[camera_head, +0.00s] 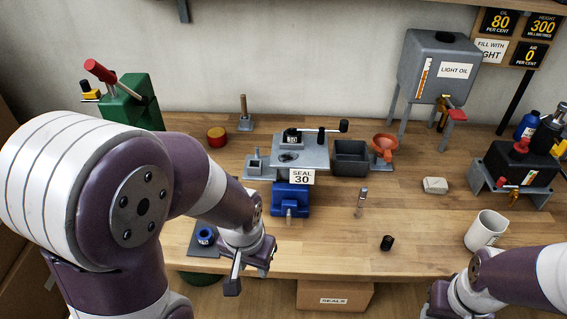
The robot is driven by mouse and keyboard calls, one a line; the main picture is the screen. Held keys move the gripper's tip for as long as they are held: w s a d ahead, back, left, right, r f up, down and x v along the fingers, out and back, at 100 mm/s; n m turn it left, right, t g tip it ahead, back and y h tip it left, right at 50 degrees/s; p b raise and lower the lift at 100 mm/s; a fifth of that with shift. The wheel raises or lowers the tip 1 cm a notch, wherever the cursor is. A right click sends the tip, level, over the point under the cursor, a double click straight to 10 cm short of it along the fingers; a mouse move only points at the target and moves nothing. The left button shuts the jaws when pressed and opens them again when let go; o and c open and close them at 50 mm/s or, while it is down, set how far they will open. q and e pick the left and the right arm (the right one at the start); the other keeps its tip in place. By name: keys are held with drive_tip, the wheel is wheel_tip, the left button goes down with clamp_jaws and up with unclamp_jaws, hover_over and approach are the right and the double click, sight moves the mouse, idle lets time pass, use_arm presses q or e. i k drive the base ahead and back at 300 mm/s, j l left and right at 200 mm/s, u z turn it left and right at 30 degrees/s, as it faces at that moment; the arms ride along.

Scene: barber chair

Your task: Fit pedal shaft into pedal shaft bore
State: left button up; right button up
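A small upright metal pin (361,202), which may be the pedal shaft, stands on the bench right of centre. A blue vise-like block (290,196) sits at the bench centre, with a metal stub on its front. A grey housing plate (302,154) stands behind it. I cannot tell which opening is the pedal shaft bore. My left gripper (252,268) is over the front edge of the bench, left of and nearer than the blue block. Its fingers look apart, with nothing seen between them. My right gripper (440,302) is at the bottom edge, partly cut off; its fingers are unclear.
A black cap (387,243), a white mug (486,230) and a pale block (435,185) stand on the right. A dark bin (351,158) and an orange funnel (384,147) are behind the pin. A blue ring (206,236) lies on a dark mat beside my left arm.

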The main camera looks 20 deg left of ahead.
sight(298, 163)
drive_tip(key=i+l+u, duration=0.2)
drive_tip(key=u, duration=0.15)
drive_tip(key=i+l+u, duration=0.5)
drive_tip(key=u, duration=0.2)
drive_tip(key=k+l, duration=0.05)
drive_tip(key=l, duration=0.05)
